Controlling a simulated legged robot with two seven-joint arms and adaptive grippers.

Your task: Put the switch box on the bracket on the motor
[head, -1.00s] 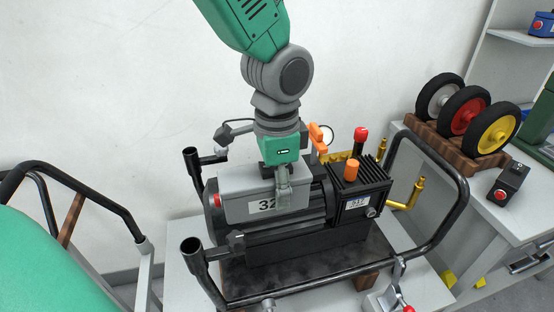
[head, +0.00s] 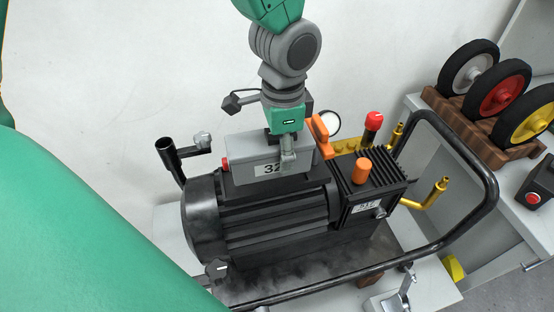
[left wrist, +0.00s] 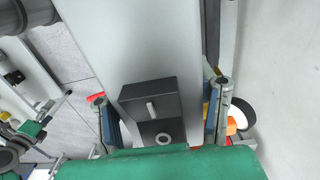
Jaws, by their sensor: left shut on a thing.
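The switch box (head: 240,158) is a grey box with a "32" label on its front and a red button at its left end. My left gripper (head: 286,152) is shut on it from above, with one finger down its front face. The box is at the upper back side of the black finned motor (head: 265,212); I cannot tell whether it touches. The bracket cannot be made out. In the left wrist view the box (left wrist: 150,50) lies between the two fingers (left wrist: 164,110), with a black block on its grey face. My right gripper is not in view.
An orange lever (head: 321,136), a gauge (head: 330,123), a red knob (head: 373,121) and brass pipes stand near the motor's right end. A black tubular frame (head: 470,175) curves around it. A wheel rack (head: 475,125) and a black button box (head: 540,185) are at right.

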